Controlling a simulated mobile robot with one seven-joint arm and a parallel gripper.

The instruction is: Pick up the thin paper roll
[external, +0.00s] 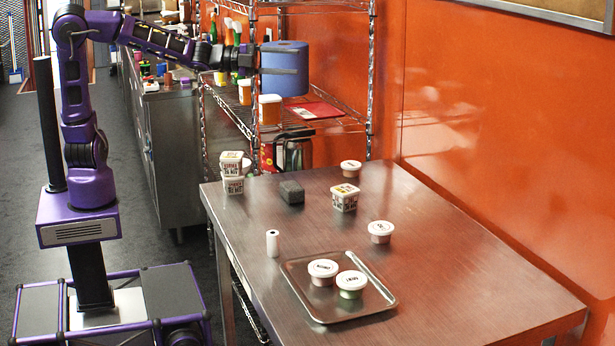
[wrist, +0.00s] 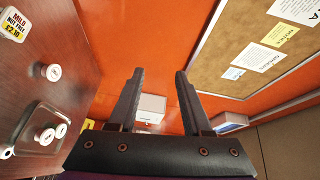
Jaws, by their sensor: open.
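The thin paper roll (external: 272,243) is a small white cylinder standing upright on the metal table (external: 460,270), just left of the tray in the external view. A white piece that looks like its end shows at the lower left edge of the wrist view (wrist: 7,152). My gripper (external: 300,60) is raised at shelf height, well above and behind the roll, overlapping a thick blue roll (external: 285,75) in the external view. In the wrist view my gripper (wrist: 159,75) has its fingers apart with nothing between them.
Lidded cups, printed tubs (external: 344,198) and a dark block (external: 291,192) stand farther back. A wire shelf (external: 340,122) stands behind the table; an orange wall (external: 500,120) bounds the right.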

